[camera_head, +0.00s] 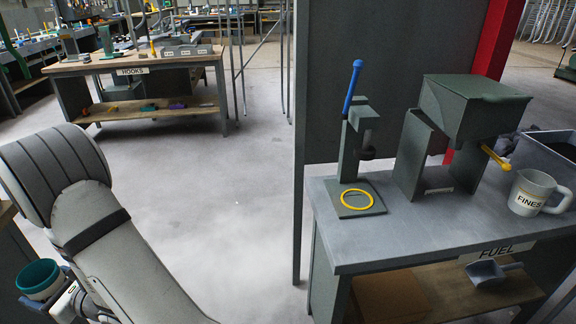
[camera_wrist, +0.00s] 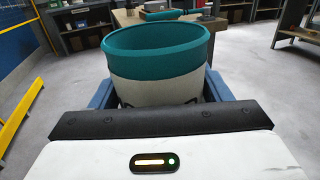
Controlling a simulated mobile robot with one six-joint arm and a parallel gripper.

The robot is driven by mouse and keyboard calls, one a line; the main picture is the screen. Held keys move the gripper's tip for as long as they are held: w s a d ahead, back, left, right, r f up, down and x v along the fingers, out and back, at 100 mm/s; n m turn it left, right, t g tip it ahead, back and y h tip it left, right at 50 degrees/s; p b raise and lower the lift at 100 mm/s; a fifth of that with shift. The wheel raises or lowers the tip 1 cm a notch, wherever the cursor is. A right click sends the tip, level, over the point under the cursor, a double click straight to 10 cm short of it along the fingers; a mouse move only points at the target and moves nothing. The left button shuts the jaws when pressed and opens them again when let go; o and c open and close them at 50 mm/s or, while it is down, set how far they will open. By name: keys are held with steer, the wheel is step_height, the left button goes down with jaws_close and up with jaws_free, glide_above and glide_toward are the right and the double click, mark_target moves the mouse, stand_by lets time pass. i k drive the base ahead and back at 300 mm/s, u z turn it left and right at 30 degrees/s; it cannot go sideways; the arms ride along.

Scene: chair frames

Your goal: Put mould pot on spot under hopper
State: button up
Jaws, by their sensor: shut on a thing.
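The mould pot (camera_wrist: 158,62) is teal at the rim and pale below, with dark lettering partly hidden. It stands upright between the blue fingers of my gripper (camera_wrist: 163,92), which is shut on it. The pot also shows in the head view (camera_head: 38,277), at the lower left, well away from the bench. The grey-green hopper (camera_head: 470,108) with a yellow handle stands on the right bench. Beneath it is a stand with a small pale plate. Left of it, a yellow ring spot (camera_head: 357,199) lies on the base plate of a blue-levered press (camera_head: 352,140).
The bench (camera_head: 350,245) labelled FUEL also carries a mug (camera_head: 528,192) labelled FINES and a grey bin (camera_head: 548,152). A dark panel (camera_head: 345,60) rises behind it. A HOOKS table (camera_head: 190,62) stands farther back. Open floor (camera_head: 235,200) lies between.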

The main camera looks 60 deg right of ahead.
mark_target(438, 193)
steer(key=z, duration=0.1)
steer(key=k, duration=1.55)
steer(key=z, duration=3.9)
steer(key=k, duration=0.1)
steer(key=u, duration=2.1)
